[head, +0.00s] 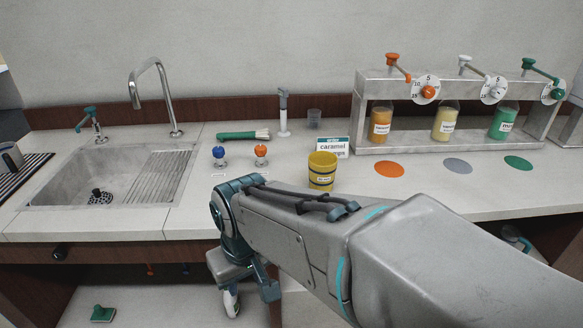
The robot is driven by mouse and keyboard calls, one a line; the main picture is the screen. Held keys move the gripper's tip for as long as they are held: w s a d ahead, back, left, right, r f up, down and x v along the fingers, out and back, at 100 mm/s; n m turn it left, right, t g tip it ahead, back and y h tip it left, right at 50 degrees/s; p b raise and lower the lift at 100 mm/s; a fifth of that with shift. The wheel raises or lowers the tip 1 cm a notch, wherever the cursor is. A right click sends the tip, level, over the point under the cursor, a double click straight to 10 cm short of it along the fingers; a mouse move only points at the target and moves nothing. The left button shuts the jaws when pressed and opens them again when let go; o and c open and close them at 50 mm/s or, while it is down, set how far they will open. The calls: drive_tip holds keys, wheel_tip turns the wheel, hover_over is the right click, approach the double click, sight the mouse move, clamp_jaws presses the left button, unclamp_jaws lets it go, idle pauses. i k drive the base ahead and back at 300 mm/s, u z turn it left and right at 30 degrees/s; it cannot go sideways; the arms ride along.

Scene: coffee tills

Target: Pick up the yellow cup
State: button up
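The yellow cup (322,171) stands upright on the counter, with dark bands and a small white label on its front. It is just behind my forearm in the picture, in front of the caramel sign (333,147). My gripper (250,291) hangs pointing down in front of the counter's front edge, below and to the left of the cup and apart from it. One teal finger shows clearly; the rest is seen at an angle, so its opening is unclear. I see nothing clearly held in it.
A sink (105,178) with a tap (155,95) is on the left. Blue (219,154) and orange (261,153) knobs, a green-handled brush (243,135) and a clear cup (314,116) are near. A syrup rack (450,92) stands right, behind coloured discs (389,169).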

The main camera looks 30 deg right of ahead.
sight(322, 173)
drive_tip(key=k, duration=0.25)
drive_tip(key=z, duration=1.05)
drive_tip(key=i, duration=0.5)
drive_tip(key=z, duration=3.15)
drive_tip(key=k, duration=1.1)
drive_tip(key=u, duration=2)
